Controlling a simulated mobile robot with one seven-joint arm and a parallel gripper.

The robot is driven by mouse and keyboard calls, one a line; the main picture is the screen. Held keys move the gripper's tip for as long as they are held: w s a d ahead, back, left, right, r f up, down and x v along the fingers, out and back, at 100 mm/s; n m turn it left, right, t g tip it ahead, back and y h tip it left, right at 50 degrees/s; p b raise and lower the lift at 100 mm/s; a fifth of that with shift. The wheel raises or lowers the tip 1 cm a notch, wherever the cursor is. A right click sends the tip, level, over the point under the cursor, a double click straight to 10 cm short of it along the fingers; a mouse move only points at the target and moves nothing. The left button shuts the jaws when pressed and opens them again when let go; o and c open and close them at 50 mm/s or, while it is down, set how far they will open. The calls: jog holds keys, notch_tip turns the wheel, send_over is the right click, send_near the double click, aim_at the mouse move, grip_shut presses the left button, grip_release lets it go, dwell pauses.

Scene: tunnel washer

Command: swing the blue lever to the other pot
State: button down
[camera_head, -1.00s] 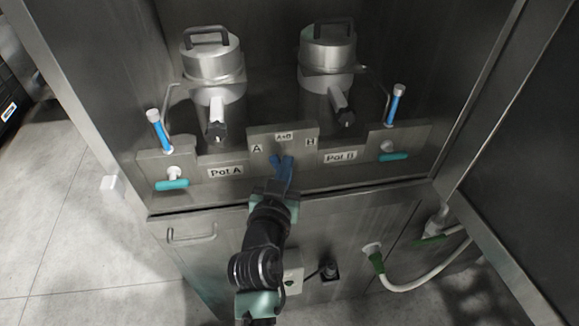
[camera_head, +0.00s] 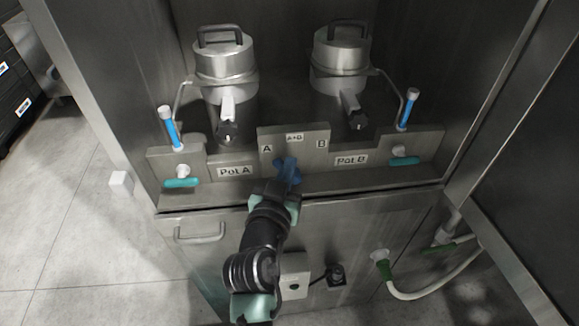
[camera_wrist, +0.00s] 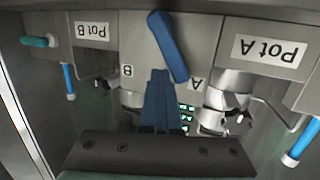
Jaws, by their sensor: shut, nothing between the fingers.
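The blue lever (camera_wrist: 168,47) sits on the raised middle panel between the labels A and B. In the upside-down wrist view, its lower end leans towards the A label. In the head view the lever (camera_head: 280,164) is small and partly merged with my blue fingers. My gripper (camera_wrist: 160,74) is shut and empty, its fingertips close beside the lever on its B side. I cannot tell whether they touch it. My gripper (camera_head: 291,163) also shows at the panel in the head view. Pot A (camera_head: 224,62) stands on the left and Pot B (camera_head: 341,58) on the right.
Teal-handled valves (camera_head: 181,183) (camera_head: 405,161) and blue-filled tubes (camera_head: 169,128) (camera_head: 407,110) flank the panel. A cabinet door with a handle (camera_head: 200,236) lies below. A pale hose (camera_head: 425,290) hangs at lower right.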

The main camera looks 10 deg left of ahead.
jog(key=shift+s+a+f+b, duration=0.15)
jog(key=shift+a+f+b, duration=0.05)
jog(key=shift+a+b, duration=0.25)
jog(key=shift+s+a+f+b, duration=0.1)
jog(key=shift+a+f+b, duration=0.1)
jog(key=shift+a+b, duration=0.25)
jog(key=shift+r, duration=0.35)
jog(key=shift+s, duration=0.1)
jog(key=s+r, duration=0.1)
jog(key=s, duration=0.9)
jog(key=shift+a+r, duration=0.15)
jog(key=shift+r, duration=0.1)
jog(key=shift+w, duration=0.1)
